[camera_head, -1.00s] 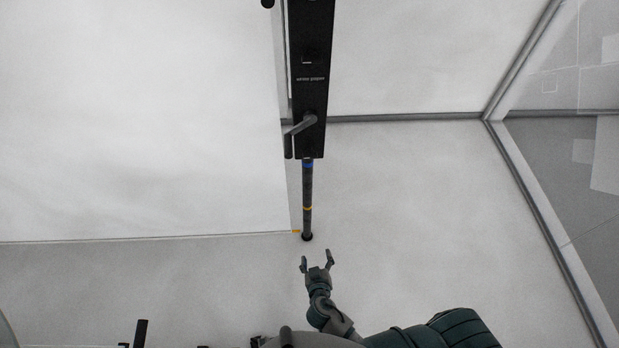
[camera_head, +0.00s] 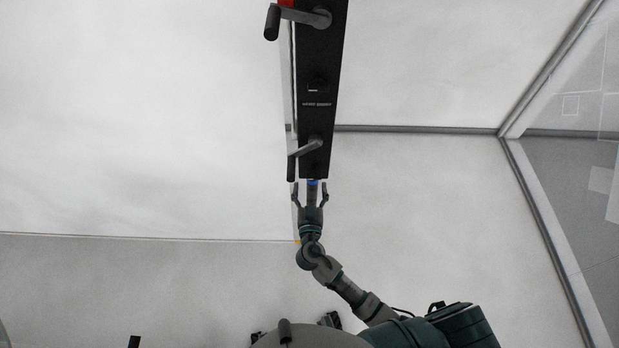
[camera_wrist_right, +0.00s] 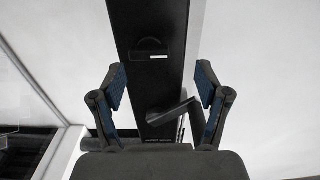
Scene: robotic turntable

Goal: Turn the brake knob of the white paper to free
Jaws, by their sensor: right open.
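A tall black panel (camera_head: 320,60) stands ahead with a small printed label (camera_head: 317,104). Just above the label is a small dark knob (camera_head: 318,86) with a white mark; in the right wrist view the knob (camera_wrist_right: 150,47) lies flush on the panel, its white mark level. A crank handle (camera_head: 306,149) sits below the label. My right gripper (camera_head: 310,186) is at the panel's lower end, below the knob and crank. In the right wrist view the right gripper (camera_wrist_right: 161,80) is open and empty, its fingers apart on either side of the panel. My left gripper is not in view.
A second crank (camera_head: 300,17) is at the panel's upper part. A large white sheet (camera_head: 140,120) fills the left. A grey frame rail (camera_head: 420,129) runs behind the panel, and glass panes (camera_head: 575,170) stand at the right.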

